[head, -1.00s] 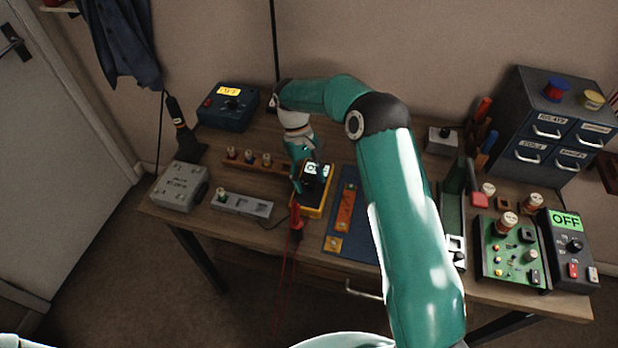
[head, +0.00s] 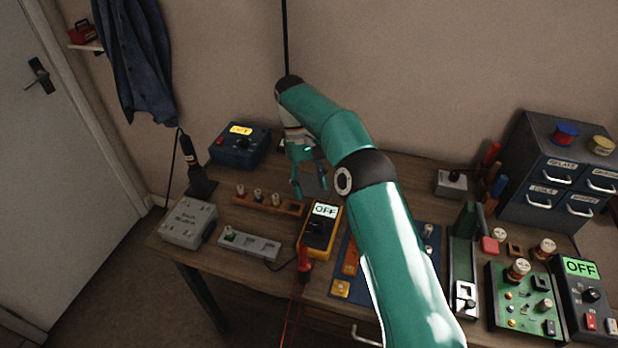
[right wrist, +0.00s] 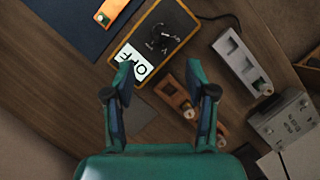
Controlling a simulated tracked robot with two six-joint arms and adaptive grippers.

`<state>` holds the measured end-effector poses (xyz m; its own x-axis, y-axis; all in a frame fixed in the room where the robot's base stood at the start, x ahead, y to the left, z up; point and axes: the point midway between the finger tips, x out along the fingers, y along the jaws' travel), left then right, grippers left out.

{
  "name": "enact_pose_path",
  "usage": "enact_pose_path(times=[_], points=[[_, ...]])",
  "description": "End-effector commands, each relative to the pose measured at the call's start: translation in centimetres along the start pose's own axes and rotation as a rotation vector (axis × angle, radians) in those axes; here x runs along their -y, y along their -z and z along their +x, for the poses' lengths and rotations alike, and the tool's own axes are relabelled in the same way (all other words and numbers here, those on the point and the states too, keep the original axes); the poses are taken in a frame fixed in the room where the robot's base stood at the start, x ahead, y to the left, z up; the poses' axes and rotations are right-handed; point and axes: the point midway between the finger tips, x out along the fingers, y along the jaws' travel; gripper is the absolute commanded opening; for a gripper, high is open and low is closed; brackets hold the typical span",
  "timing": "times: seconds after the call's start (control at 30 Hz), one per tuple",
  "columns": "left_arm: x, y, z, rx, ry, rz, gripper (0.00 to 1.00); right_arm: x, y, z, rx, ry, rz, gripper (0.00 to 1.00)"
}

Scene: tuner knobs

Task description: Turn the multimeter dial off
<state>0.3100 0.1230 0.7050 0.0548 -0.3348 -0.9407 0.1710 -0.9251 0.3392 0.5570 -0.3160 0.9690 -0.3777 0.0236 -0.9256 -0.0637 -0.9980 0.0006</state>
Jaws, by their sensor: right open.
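The yellow-and-black multimeter (head: 316,240) lies on the bench, and its white display (head: 325,210) reads OFF. In the right wrist view the multimeter (right wrist: 180,22) shows its dark face and round dial (right wrist: 163,39). Red test leads (head: 303,268) come from its near end. My right gripper (head: 309,186) is open and empty, raised above the bench behind the multimeter. My left gripper is not in view.
A blue box (head: 240,146) with a yellow display stands at the back left. A wooden strip with pegs (head: 268,203) and a grey switch block (head: 249,244) lie left of the multimeter. A blue mat (head: 345,275) lies to its right. Drawers (head: 560,170) stand at the right.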

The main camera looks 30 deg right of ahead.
Motion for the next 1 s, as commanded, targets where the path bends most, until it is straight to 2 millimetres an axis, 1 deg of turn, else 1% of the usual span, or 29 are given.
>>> enact_pose_path(times=[0.1,0.33,1.0], points=[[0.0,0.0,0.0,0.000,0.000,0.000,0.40,0.0,0.1,-0.8,-0.001,-0.001,0.000,0.56],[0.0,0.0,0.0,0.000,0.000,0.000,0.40,0.0,0.0,-1.6,0.000,0.000,0.000,0.56],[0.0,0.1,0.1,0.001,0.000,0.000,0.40,0.1,0.0,-1.8,0.001,0.000,-0.001,0.56]])
